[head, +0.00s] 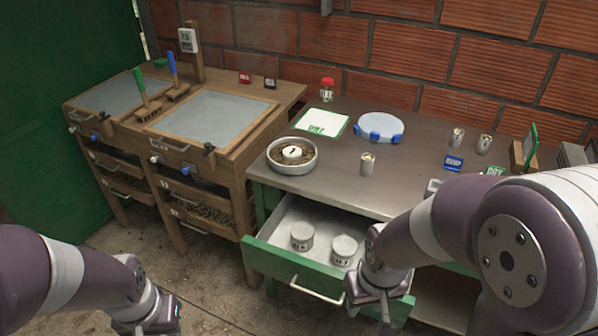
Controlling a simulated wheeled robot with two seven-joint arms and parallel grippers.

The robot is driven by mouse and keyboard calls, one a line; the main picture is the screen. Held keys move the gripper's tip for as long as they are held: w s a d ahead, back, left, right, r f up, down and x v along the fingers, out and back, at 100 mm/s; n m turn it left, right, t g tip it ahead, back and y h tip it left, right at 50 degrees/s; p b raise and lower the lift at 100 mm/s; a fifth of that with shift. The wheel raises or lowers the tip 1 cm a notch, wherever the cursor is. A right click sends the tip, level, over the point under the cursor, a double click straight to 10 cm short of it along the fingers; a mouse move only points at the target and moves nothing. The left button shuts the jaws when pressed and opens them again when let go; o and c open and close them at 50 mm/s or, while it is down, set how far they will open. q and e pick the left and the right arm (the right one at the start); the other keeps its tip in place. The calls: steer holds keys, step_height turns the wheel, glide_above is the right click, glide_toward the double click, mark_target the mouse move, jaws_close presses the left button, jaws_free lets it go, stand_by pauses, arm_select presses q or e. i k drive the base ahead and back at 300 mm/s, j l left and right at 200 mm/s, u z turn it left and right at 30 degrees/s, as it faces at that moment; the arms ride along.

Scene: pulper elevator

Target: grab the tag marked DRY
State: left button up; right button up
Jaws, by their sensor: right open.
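A small green tag (495,171) lies at the right of the metal table and seems to read DRY. My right arm stands in front of it and partly hides that area. A blue tag (453,162) with small white lettering lies left of it. My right gripper (382,308) points down in front of the open drawer, below and well left of the green tag. It is open, with nothing seen in it. My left gripper (150,322) is low at the bottom edge over the floor, partly cut off, and its jaws cannot be made out.
The metal table (338,186) holds a bowl (291,155), a blue-footed round dish (379,127), a green-edged sheet (322,122) and several small cans. The open green drawer (300,272) with two round tins juts out. A wooden bench (240,150) stands left.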

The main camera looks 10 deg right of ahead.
mark_target(490, 170)
steer(key=z, duration=1.6)
